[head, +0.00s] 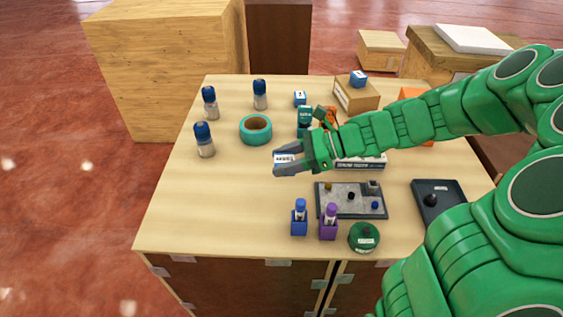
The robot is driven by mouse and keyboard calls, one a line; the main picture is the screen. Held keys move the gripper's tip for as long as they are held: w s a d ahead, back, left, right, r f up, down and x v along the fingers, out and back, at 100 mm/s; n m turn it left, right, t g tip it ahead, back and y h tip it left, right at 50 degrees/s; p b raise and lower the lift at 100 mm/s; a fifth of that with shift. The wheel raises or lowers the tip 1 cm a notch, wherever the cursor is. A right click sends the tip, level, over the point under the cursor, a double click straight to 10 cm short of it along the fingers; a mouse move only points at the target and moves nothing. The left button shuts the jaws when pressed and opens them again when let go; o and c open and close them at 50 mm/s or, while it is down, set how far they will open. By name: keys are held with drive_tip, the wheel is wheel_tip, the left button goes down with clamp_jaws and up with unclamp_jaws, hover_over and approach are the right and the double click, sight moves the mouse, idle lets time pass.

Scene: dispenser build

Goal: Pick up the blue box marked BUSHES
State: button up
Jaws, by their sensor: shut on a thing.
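My gripper (283,162) is above the middle of the table, its fingers pointing left. It is shut on a small box (284,157) with a white label facing up. The fingers cover most of its sides, and its lettering is too small to read, so I cannot tell whether it is the BUSHES box. A small blue box (300,97) with a white label stands on the table farther back. Another small blue box (358,76) sits on top of a cardboard box (356,95) at the back right. Their lettering is also unreadable.
A teal tape roll (256,130) and several blue-capped bottles (204,140) stand left of my gripper. The table's front left (210,215) is clear.

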drive_tip(key=s+d+r, duration=0.3)
drive_tip(key=s+r, duration=0.2)
drive_tip(key=s, duration=0.4)
drive_tip(key=shift+s, duration=0.2)
